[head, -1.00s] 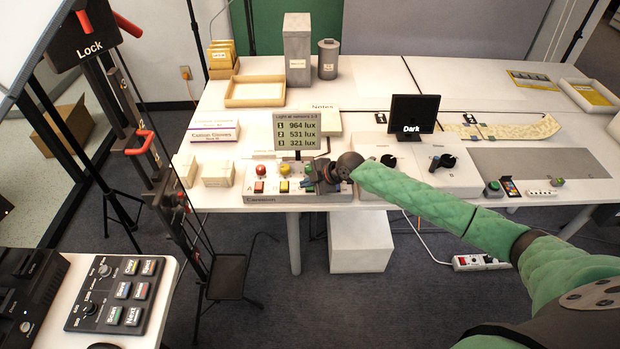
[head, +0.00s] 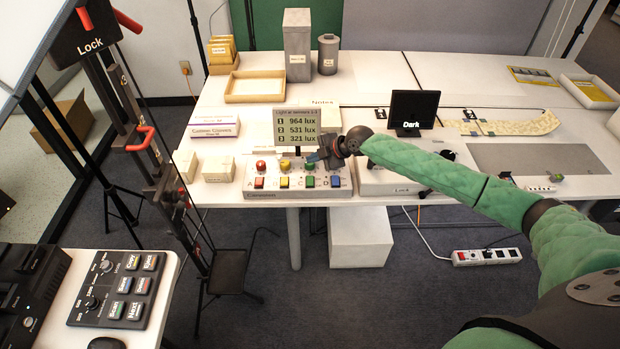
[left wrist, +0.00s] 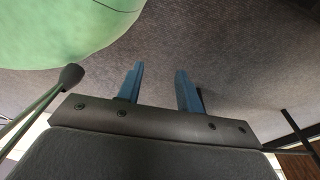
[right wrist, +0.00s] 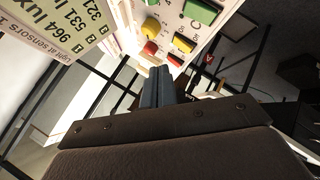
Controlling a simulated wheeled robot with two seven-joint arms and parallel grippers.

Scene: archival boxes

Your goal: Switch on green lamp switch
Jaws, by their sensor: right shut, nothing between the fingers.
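The switch panel (head: 350,192) stands at the table's front edge, with red, yellow, green and blue switches in a row and coloured round lamps behind them. The green switch (head: 309,182) is uncovered in the head view, and it shows at the top of the right wrist view (right wrist: 202,12). The green lamp (head: 310,166) is just behind it. I cannot tell the switch's position or whether the lamp is lit. My right gripper (head: 313,158) is shut and empty, above the panel near the green lamp. My left gripper (left wrist: 160,82) is open and empty over the floor.
A light-sensor display (head: 296,121) stands behind the panel, reading 964, 531 and 321 lux. A grey box with knobs (head: 395,182) adjoins the panel on the right. A black screen reading "Dark" (head: 414,110) stands behind it. Small pale boxes (head: 218,168) sit left of the panel.

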